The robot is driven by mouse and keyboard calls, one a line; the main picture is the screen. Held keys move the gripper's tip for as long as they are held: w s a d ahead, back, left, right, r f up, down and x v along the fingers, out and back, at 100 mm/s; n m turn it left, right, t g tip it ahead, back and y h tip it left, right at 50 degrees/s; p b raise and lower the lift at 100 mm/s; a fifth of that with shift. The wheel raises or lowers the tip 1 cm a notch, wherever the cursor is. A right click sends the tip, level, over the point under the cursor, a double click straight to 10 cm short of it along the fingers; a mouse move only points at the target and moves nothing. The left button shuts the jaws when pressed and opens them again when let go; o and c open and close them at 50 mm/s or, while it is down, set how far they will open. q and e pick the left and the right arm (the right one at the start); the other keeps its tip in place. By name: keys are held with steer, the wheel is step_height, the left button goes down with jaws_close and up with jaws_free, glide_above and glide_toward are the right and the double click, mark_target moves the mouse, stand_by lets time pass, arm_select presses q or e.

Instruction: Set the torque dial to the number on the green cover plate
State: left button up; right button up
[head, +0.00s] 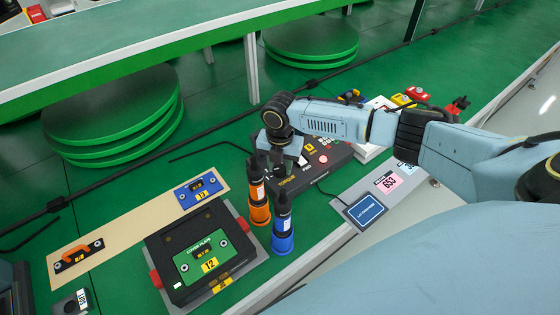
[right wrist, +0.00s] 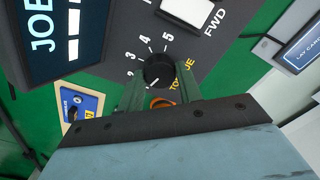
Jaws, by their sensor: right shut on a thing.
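The torque dial is a black round knob (right wrist: 158,72) on a dark control box (head: 322,168). In the right wrist view a white scale with 2, 3, 4 and 5 curves around it, beside the yellow word TORQUE. Where its pointer stands is too small to tell. My right gripper (right wrist: 160,92) is shut on the dial, with a green finger on either side; in the head view the hand (head: 285,152) hides the dial. My left gripper is not in view.
An orange driver (head: 260,212) and a blue driver (head: 282,240) stand upright between the fixture and the control box. A tan board (head: 120,237) holds a blue plate (head: 201,190) and an orange-handled plate (head: 78,257). A small blue-screened card (head: 366,210) lies right of the box.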

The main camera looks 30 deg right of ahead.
mark_target(280, 168)
steer(key=m+p, duration=0.2)
steer(key=m, duration=0.1)
steer(key=shift+r+p, duration=0.2)
steer(key=shift+p, duration=0.2)
steer(key=shift+f+m+p, duration=0.1)
steer(key=shift+m+p, duration=0.9)
steer(key=shift+m, duration=0.6)
steer(key=o, duration=1)
step_height(280, 168, up, 13)
steer(key=p, duration=0.1)
